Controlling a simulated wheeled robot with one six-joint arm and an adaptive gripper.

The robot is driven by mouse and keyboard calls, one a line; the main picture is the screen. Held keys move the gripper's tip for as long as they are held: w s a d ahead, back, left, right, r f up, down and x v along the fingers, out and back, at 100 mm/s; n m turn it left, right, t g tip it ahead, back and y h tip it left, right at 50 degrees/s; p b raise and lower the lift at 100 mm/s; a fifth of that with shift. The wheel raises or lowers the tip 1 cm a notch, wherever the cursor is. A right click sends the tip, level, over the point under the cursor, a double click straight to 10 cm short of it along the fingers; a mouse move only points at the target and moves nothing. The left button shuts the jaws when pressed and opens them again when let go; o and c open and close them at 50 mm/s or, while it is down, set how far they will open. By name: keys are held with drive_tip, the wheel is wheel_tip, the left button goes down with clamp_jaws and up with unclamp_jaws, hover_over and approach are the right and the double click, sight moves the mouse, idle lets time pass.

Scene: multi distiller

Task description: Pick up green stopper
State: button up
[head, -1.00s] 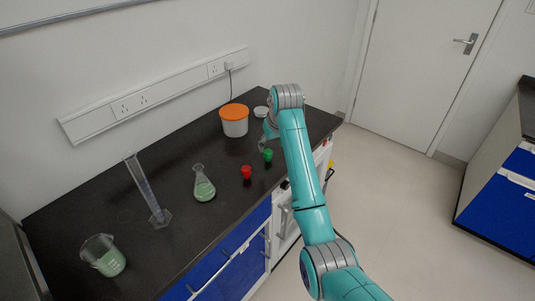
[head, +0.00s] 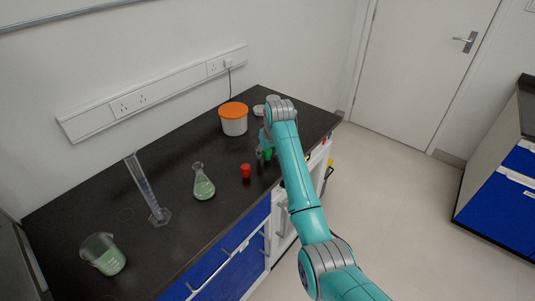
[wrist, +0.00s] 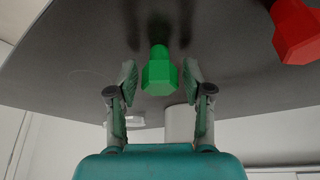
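The green stopper (wrist: 159,72) stands between the two open fingers of my gripper (wrist: 160,82) in the wrist view. A gap shows on each side of it, so the fingers do not touch it there. In the head view the green stopper (head: 267,155) is partly hidden by my gripper (head: 264,150) at the front edge of the black bench. The red stopper (wrist: 297,30) is at the upper right in the wrist view, and in the head view it stands just left of my gripper (head: 246,171).
A flask with green liquid (head: 203,184), a tall measuring cylinder (head: 150,192) and a beaker (head: 104,255) stand to the left on the black bench (head: 125,215). A white tub with an orange lid (head: 234,119) stands behind my gripper. The bench between flask and tub is clear.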

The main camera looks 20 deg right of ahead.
drive_tip(key=c, duration=0.4)
